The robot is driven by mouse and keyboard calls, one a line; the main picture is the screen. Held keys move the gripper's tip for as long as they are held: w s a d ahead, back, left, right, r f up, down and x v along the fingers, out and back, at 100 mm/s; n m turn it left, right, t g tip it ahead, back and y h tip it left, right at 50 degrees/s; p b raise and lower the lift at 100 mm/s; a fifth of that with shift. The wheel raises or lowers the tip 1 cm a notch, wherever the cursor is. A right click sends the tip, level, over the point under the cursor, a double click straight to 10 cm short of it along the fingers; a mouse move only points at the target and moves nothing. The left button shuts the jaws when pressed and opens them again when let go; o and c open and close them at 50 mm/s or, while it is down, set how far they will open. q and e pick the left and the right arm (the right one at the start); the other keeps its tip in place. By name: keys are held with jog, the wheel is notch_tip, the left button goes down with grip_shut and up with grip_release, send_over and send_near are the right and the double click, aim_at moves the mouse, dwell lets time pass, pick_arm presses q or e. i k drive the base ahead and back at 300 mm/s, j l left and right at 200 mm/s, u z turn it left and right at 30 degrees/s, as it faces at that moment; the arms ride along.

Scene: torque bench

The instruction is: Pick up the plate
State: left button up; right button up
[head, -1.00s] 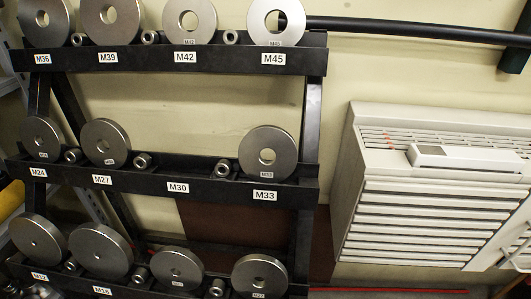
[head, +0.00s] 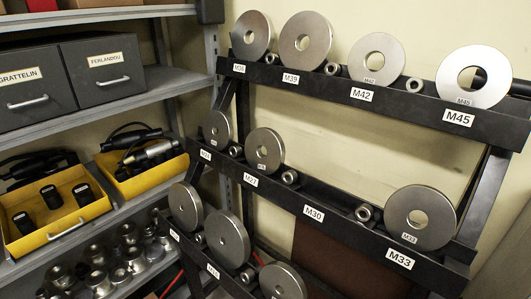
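Several round steel plates with centre holes stand upright on a black tiered rack (head: 365,223). On the top tier are the M36 plate (head: 240,36), the M39 plate (head: 293,50), the M42 plate (head: 391,52) and the M45 plate (head: 449,90). On the middle tier stand two plates at the left and the M33 plate (head: 436,226) at the right. The place above the M30 label (head: 314,213) holds no plate. More plates stand on the lower tier, partly cut off. Neither gripper is in view.
A grey shelf unit (head: 160,87) stands left of the rack. It holds dark drawers (head: 102,64), yellow bins (head: 14,248) with tools, and several metal sockets (head: 96,254) below. Small steel nuts (head: 364,212) sit between the plates.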

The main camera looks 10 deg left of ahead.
aim_at(274, 160)
jog(key=j+z, duration=0.4)
jog(key=i+j+z, duration=0.1)
jog(key=j+z, duration=0.45)
jog(key=z, duration=0.2)
jog(key=j+z, duration=0.35)
jog(key=k+l, duration=0.05)
